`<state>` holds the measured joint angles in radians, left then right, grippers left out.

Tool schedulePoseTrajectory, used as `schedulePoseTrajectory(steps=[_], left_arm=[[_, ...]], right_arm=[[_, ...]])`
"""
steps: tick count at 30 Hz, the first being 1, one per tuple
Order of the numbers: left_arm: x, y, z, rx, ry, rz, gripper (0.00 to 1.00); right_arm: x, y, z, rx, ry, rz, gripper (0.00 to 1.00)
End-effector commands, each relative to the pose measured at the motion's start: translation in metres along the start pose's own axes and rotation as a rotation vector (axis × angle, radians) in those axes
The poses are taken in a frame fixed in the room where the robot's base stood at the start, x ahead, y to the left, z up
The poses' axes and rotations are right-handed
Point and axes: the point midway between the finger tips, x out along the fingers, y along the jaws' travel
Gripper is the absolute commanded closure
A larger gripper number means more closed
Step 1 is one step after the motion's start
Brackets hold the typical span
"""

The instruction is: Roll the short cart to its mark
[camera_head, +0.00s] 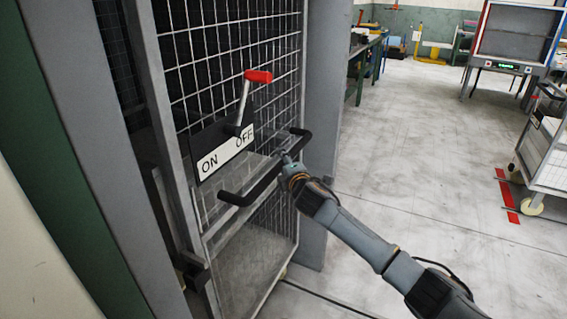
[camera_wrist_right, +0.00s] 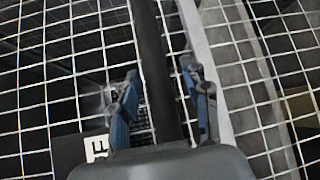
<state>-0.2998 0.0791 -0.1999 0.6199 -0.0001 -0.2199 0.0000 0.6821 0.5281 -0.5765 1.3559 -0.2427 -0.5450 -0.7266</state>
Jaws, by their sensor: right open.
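My right gripper (camera_head: 284,156) is at the handle. In the right wrist view, my right gripper (camera_wrist_right: 165,95) is open, with a dark bar (camera_wrist_right: 157,70) running between its two blue fingers. I cannot tell whether they touch it. A red floor strip (camera_head: 507,196) lies at the right. My left gripper is not in view.
A red-tipped lever (camera_head: 258,76) on an ON/OFF plate (camera_head: 225,152) sits just above the handle. A grey post (camera_head: 320,120) stands beside the cart. Another cart (camera_head: 545,155) with a white load stands at the right. The middle floor (camera_head: 420,150) is clear.

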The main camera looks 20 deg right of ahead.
Motion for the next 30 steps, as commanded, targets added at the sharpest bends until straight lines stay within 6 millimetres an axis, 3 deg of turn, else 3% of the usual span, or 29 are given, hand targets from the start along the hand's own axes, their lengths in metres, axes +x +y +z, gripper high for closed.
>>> schedulePoseTrajectory(steps=[9,16,30], left_arm=[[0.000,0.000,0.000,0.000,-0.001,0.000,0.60],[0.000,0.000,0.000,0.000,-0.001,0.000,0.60],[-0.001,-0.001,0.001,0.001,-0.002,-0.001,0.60]], right_arm=[[0.002,0.000,0.000,0.000,0.001,0.001,0.55],[0.001,0.000,0.000,0.000,0.000,0.000,1.00],[0.013,0.005,-0.013,0.003,0.001,0.002,1.00]])
